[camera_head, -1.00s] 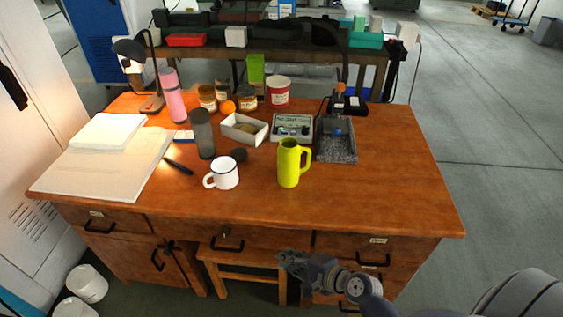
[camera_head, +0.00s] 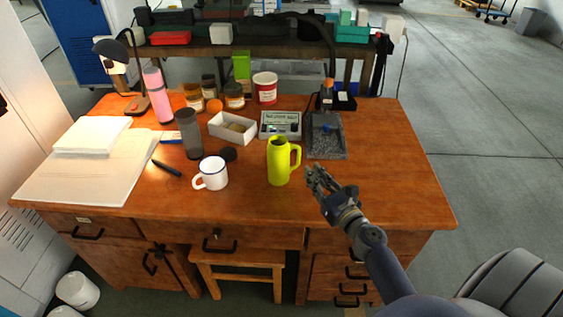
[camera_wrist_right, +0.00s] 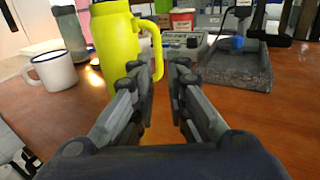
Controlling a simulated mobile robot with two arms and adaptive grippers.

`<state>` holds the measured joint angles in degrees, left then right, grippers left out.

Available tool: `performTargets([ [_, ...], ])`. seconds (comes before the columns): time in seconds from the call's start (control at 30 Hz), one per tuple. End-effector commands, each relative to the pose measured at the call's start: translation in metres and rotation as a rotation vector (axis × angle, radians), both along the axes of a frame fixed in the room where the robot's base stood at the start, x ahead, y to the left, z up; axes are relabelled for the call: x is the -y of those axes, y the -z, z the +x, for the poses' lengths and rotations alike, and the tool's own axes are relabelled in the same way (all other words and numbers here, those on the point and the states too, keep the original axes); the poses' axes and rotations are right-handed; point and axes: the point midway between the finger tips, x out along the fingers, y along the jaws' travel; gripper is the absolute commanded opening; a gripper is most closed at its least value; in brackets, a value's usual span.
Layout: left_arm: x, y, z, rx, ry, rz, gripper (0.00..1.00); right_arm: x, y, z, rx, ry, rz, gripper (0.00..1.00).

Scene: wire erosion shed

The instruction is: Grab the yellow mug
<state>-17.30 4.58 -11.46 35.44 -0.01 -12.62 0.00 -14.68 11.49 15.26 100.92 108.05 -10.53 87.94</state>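The yellow mug (camera_head: 279,163) is tall, yellow-green and upright on the wooden desk, with its handle on the right side. It also shows in the right wrist view (camera_wrist_right: 113,45), left of centre and ahead of the fingers. My right gripper (camera_head: 313,175) is over the desk's front part, just right of the mug's handle. In the right wrist view its two fingers (camera_wrist_right: 160,80) are apart with desk visible between them; nothing is held. The left fingertip overlaps the handle's lower part in that view, and contact cannot be told. My left gripper is not in view.
A white mug (camera_head: 212,174) stands left of the yellow mug on the desk (camera_head: 380,190). A dark grey cylinder (camera_head: 188,134), a white box (camera_head: 232,138), a grey instrument (camera_head: 281,124) and a stone-like tray (camera_head: 326,148) stand behind. The desk's right side is clear.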

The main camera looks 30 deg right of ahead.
Motion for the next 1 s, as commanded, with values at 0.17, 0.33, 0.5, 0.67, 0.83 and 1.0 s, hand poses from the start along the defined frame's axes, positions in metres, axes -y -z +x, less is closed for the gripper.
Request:
performTargets([
  [0.17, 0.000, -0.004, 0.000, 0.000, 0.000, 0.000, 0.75, 0.000, -0.002, 0.029, 0.002, -0.002, -0.005, 0.14],
  [0.33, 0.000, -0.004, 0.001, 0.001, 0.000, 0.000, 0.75, 0.000, 0.000, 0.040, 0.000, -0.003, -0.006, 0.14],
  [0.5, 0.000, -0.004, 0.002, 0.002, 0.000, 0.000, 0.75, 0.000, 0.002, 0.060, 0.002, -0.003, -0.005, 0.14],
  [0.67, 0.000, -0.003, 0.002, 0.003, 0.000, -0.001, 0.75, 0.000, 0.004, 0.082, 0.001, -0.003, -0.006, 0.14],
  [0.83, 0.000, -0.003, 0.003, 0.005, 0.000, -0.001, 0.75, 0.000, 0.004, 0.091, -0.001, -0.003, -0.008, 0.14],
  [1.0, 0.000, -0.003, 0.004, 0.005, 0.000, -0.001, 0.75, 0.000, 0.004, 0.091, -0.001, -0.003, -0.008, 0.14],
])
